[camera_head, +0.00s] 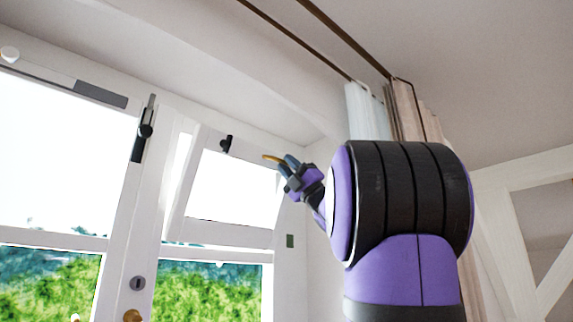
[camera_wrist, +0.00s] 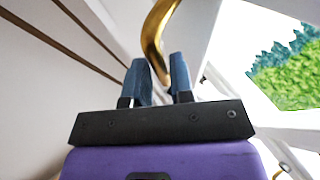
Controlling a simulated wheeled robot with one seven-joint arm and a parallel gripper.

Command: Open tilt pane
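The tilt pane (camera_head: 232,232) is a small white-framed window in the middle of the head view. Its frame stands at a slant to the surround, with a gap along its left side. A brass handle (camera_head: 271,157) sits by the pane's upper right corner. My gripper (camera_head: 285,164) is at this handle. The handle's joint to the pane is not clear.
A black latch (camera_head: 225,144) is at the pane's top edge. A larger window door (camera_head: 122,215) with a black bolt (camera_head: 142,130) and brass knob is at left. Curtains (camera_head: 412,112) hang behind my arm at right. Ceiling rails run overhead.

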